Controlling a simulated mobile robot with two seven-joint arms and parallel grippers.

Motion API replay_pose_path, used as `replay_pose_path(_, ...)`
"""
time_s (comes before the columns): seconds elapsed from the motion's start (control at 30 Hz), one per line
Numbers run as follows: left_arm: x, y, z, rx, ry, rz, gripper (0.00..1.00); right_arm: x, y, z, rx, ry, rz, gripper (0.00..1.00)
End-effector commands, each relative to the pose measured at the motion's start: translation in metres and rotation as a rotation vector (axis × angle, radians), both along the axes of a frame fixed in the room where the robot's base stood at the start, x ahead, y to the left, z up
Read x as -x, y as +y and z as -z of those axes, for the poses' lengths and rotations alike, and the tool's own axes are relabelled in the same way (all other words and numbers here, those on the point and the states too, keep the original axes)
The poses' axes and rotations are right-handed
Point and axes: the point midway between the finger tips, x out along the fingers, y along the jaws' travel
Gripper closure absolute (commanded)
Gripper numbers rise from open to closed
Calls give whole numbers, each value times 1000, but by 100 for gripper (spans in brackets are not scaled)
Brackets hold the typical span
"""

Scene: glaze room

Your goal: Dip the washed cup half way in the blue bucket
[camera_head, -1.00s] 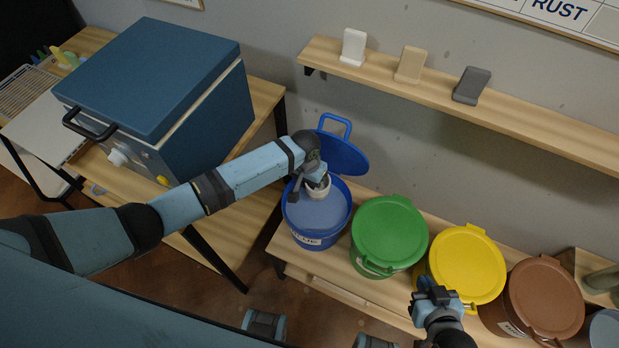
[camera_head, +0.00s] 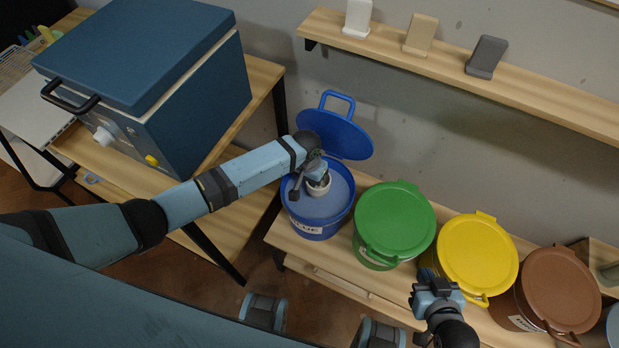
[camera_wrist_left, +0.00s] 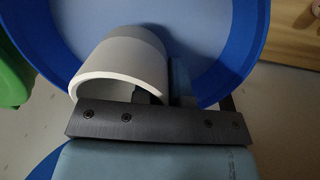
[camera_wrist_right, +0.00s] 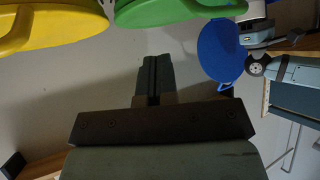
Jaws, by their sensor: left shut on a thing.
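The blue bucket (camera_head: 304,226) stands open on the low bench, with bluish glaze inside. Its blue lid (camera_head: 340,134) is tipped up behind it. My left gripper (camera_head: 312,183) is shut on the wall of the white cup (camera_head: 319,188), inside the bucket's opening. In the left wrist view the cup (camera_wrist_left: 112,72) has its open rim towards the camera, and its far part looks greyer. I cannot tell exactly how deep it sits in the glaze. My right gripper (camera_head: 437,290) is shut and empty in front of the yellow bucket; its fingers (camera_wrist_right: 152,80) show together in the right wrist view.
Closed green (camera_head: 394,222), yellow (camera_head: 476,253) and brown (camera_head: 556,288) buckets stand in a row to the right. A dark blue kiln (camera_head: 150,80) stands on a table at left. A wall shelf (camera_head: 540,92) with sample tiles hangs above the buckets.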

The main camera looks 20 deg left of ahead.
Motion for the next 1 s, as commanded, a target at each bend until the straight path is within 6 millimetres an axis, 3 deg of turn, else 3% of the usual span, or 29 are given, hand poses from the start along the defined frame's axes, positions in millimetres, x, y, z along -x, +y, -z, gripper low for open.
replay_pose_path(0.27, 0, 0, 3, 0, 0, 0, 100, 0, 0, 2, -1, -2, 1, 100)
replay_pose_path(0.73, 0, 0, 39, 1, 1, -1, 100, -1, 0, 18, -2, -3, 1, 100)
replay_pose_path(1.0, 0, 0, 41, 0, 0, 0, 100, -1, 0, 18, -1, -2, 1, 100)
